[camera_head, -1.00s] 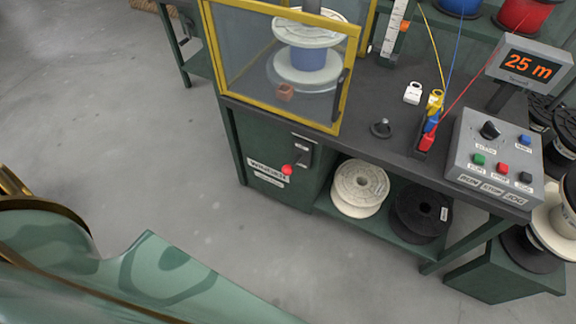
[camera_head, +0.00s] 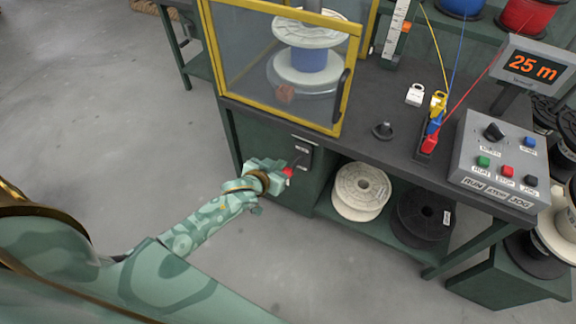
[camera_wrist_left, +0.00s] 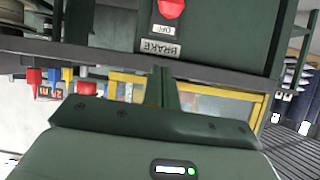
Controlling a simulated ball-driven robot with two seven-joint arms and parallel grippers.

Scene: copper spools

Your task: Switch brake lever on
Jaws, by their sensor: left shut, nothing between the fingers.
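The brake lever has a red knob (camera_head: 288,171) in front of a dark plate (camera_head: 303,153) on the bench's green front panel. The knob sits low, below the plate. In the left wrist view, which is upside down, the red knob (camera_wrist_left: 172,7) shows at the top edge by an OFF label (camera_wrist_left: 161,30) and a BRAKE label (camera_wrist_left: 161,48). My left gripper (camera_head: 281,166) is shut and empty, right beside the knob on its left. Its closed fingers (camera_wrist_left: 163,75) also show in the wrist view. I cannot tell whether they touch the knob. My right gripper is out of view.
The yellow-framed guard (camera_head: 270,115) stands above the lever at the bench edge. A white spool (camera_head: 361,190) and a black spool (camera_head: 424,215) lie on the lower shelf to the right. A control box (camera_head: 497,160) is on the bench top.

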